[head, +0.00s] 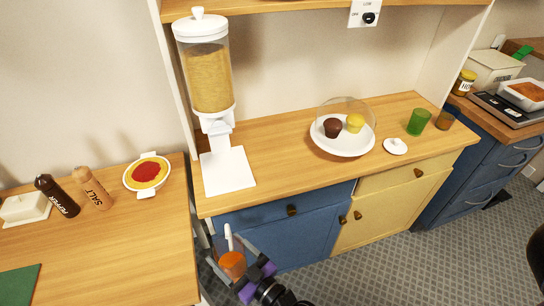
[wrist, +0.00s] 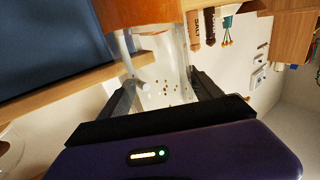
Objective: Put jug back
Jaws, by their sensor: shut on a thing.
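The jug (head: 232,264) is a clear vessel with orange contents, low in the head view in front of the blue cabinet. My gripper (head: 242,272) is shut on it, below the counter's front edge and apart from the counter. A thin white piece stands up from the jug. In the wrist view, the jug (wrist: 142,18) fills the top middle, its clear wall between the two dark fingers of my gripper (wrist: 165,88). Part of the jug is cut off at the top of that view.
The wooden counter (head: 285,162) holds a cereal dispenser (head: 210,80), a white plate (head: 340,142) with two muffins under a clear dome, a small white lid (head: 395,146) and a green glass (head: 418,122). A left table (head: 120,240) holds shakers and a red-and-yellow dish. Clear counter lies right of the dispenser.

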